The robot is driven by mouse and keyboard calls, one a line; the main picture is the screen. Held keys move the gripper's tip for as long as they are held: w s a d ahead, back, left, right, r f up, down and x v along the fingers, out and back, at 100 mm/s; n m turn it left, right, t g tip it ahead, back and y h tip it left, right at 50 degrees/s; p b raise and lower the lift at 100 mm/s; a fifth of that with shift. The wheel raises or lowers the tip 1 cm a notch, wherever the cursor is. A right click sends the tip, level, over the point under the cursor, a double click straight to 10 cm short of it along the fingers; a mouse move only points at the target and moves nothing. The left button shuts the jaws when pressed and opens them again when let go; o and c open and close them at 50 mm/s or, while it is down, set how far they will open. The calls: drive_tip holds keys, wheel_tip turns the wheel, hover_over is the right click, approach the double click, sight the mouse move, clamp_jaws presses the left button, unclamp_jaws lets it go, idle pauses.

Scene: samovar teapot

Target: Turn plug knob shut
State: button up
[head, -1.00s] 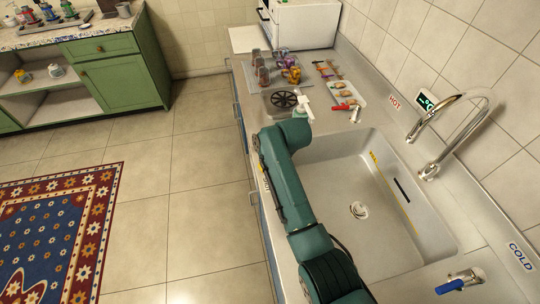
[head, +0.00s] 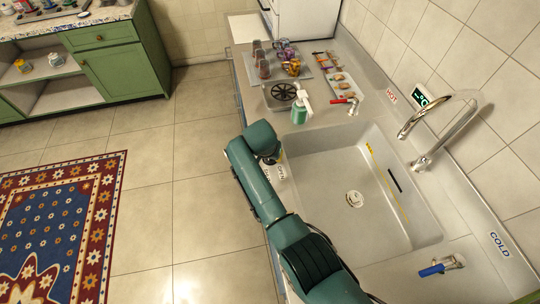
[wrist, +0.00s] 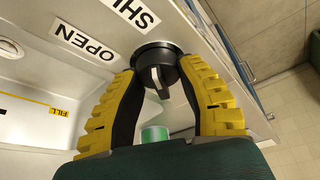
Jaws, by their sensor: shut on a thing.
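The plug knob (wrist: 155,58) is a round black knob with a grey bar across it, on the sink's front ledge in the wrist view. The bar points toward the bottom of that picture. An OPEN label (wrist: 85,43) and a partly cut-off SHUT label (wrist: 135,10) lie to its upper left. My gripper (wrist: 163,88) has its yellow-and-black fingers on either side of the knob and is shut on it. In the head view my gripper (head: 270,157) is at the sink's front left corner, and my arm hides the knob there.
The sink basin (head: 330,180) has a drain plug (head: 354,199) in it. A green bottle with a white pump (head: 300,113) stands close behind my gripper. A tall faucet (head: 425,160), a blue-handled tap (head: 440,266) and a red-handled tap (head: 345,101) stand around the sink.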

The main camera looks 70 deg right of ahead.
drive_tip(key=shift+a+f+m+g+b, duration=0.1)
drive_tip(key=shift+f+m+g+b, duration=0.1)
drive_tip(key=shift+m+g+b, duration=0.45)
drive_tip(key=shift+f+m+g+b, duration=0.15)
drive_tip(key=shift+m+b, duration=0.2)
drive_tip(key=shift+m, duration=0.7)
drive_tip(key=shift+s, duration=0.1)
drive_tip(key=o, duration=1.2)
drive_tip(key=shift+r, duration=0.25)
drive_tip(key=shift+r, duration=0.2)
drive_tip(key=v, duration=1.1)
drive_tip(key=shift+r, duration=0.3)
